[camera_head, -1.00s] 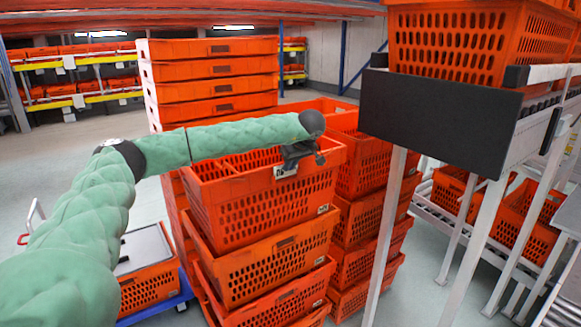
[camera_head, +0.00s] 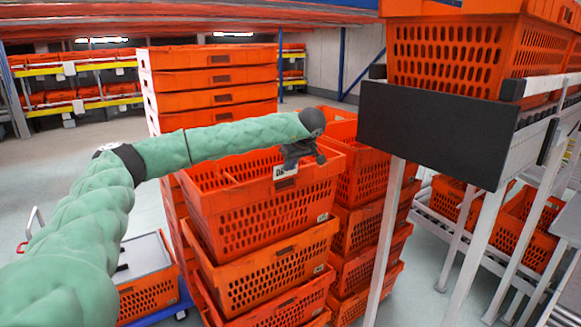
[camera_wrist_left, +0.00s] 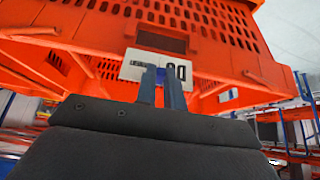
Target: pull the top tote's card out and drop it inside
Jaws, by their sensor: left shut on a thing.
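The top tote (camera_head: 258,205) is orange with slotted sides and heads the near stack in the head view. It also shows from close by in the left wrist view (camera_wrist_left: 205,22). The white card (camera_head: 286,171) with dark print is at the tote's front wall, just under the rim. In the left wrist view the card (camera_wrist_left: 137,66) stands behind my fingers. My left gripper (camera_head: 290,163) reaches over the tote from the left and is shut on the card. The fingertips also show in the left wrist view (camera_wrist_left: 163,80). My right gripper is not in view.
Another orange tote stack (camera_head: 352,205) stands close on the right, and a tall stack (camera_head: 212,90) stands behind. A dark panel (camera_head: 430,130) on a metal conveyor frame is at the right. Open floor (camera_head: 70,165) lies at the left.

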